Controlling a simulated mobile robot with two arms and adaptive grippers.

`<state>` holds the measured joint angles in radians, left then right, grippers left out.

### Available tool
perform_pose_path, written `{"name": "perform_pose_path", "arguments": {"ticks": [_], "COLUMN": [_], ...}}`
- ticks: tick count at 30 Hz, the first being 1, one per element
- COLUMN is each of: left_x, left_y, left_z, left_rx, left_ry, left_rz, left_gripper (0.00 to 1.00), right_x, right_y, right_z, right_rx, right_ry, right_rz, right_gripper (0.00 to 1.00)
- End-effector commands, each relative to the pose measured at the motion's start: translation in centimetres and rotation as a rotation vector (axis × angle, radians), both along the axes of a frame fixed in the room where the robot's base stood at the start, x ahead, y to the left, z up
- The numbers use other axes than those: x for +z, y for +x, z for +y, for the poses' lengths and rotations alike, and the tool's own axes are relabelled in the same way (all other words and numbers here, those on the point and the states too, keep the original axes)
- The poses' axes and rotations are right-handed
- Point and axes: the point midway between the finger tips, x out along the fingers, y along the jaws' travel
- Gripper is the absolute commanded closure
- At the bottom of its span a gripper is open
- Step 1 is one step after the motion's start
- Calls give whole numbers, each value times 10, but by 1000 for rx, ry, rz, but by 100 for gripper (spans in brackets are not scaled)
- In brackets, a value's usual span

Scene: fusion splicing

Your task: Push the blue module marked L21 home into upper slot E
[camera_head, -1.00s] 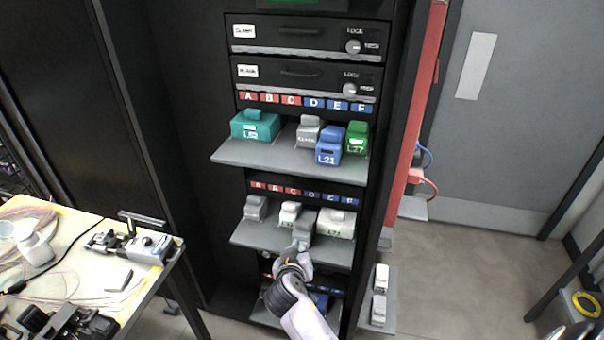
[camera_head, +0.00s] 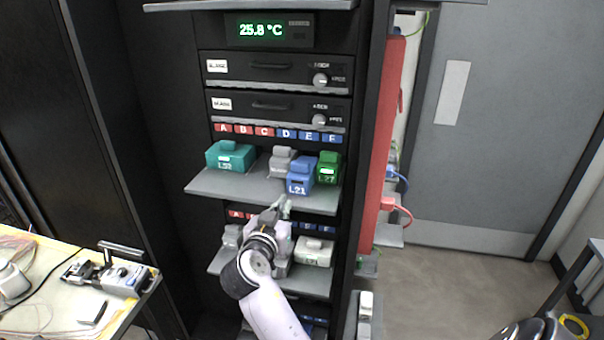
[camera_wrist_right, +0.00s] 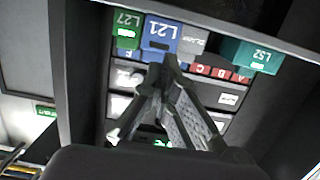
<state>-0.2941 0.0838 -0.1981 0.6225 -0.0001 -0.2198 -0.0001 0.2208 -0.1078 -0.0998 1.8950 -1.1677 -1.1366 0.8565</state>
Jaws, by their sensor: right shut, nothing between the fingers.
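The blue module marked L21 (camera_head: 300,180) sits on the upper shelf, below the blue E label (camera_head: 308,136). It stands farther forward than the grey module (camera_head: 282,162) on its left and the green L27 module (camera_head: 328,168) on its right. My left gripper is not in view.
The upper shelf (camera_head: 225,186) also carries a teal module (camera_head: 230,155) at left. A lower shelf (camera_head: 318,284) holds a white module (camera_head: 314,252) and grey ones, partly behind my right arm. A worktable (camera_head: 90,260) stands at left.

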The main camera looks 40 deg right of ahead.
Motion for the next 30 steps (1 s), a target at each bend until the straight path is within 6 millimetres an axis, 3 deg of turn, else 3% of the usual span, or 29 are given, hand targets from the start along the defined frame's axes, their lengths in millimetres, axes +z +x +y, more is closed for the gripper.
{"name": "perform_pose_path", "arguments": {"ticks": [30], "left_x": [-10], "left_y": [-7], "left_z": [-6], "left_rx": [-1], "left_ry": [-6], "left_rz": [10], "left_gripper": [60], "right_x": [-22], "right_y": [38], "right_z": [-44], "right_rx": [1], "right_ry": [-2], "right_rz": [1], "right_gripper": [100]}}
